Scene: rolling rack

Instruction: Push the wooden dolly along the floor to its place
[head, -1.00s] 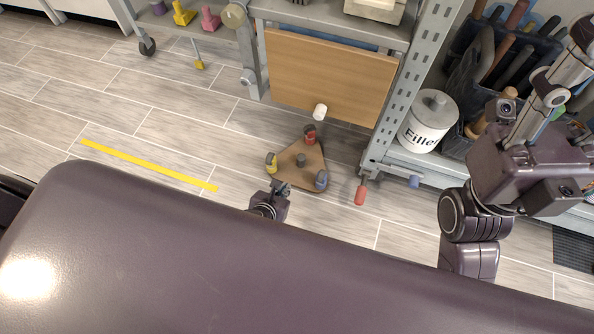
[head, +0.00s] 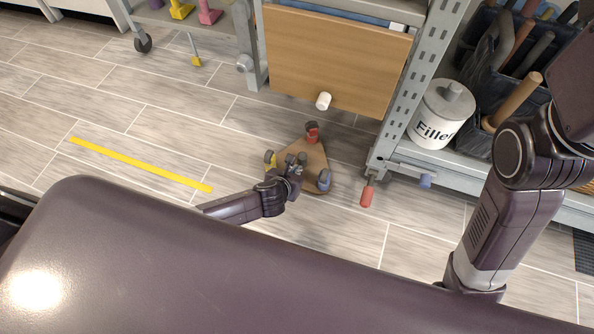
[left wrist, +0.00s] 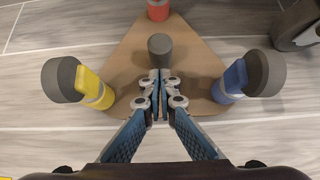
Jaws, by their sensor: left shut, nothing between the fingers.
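The wooden dolly (head: 316,158) is a brown triangular board on the floor, with a red, a yellow and a blue caster at its corners and a short grey post in the middle. In the left wrist view the board (left wrist: 195,62) fills the middle and the grey post (left wrist: 160,48) stands just ahead of my fingertips. My left gripper (head: 297,162) is over the dolly's near side, shut and empty. In the left wrist view its closed fingers (left wrist: 160,84) reach the post; I cannot tell if they touch it. My right arm shows at the right, but its gripper is out of view.
A yellow tape strip (head: 140,164) lies on the floor to the left. A metal rack with a wooden panel (head: 335,62) stands behind the dolly. A red-handled tool (head: 367,196) and a Filler canister (head: 440,114) are at the right. The floor between tape and dolly is clear.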

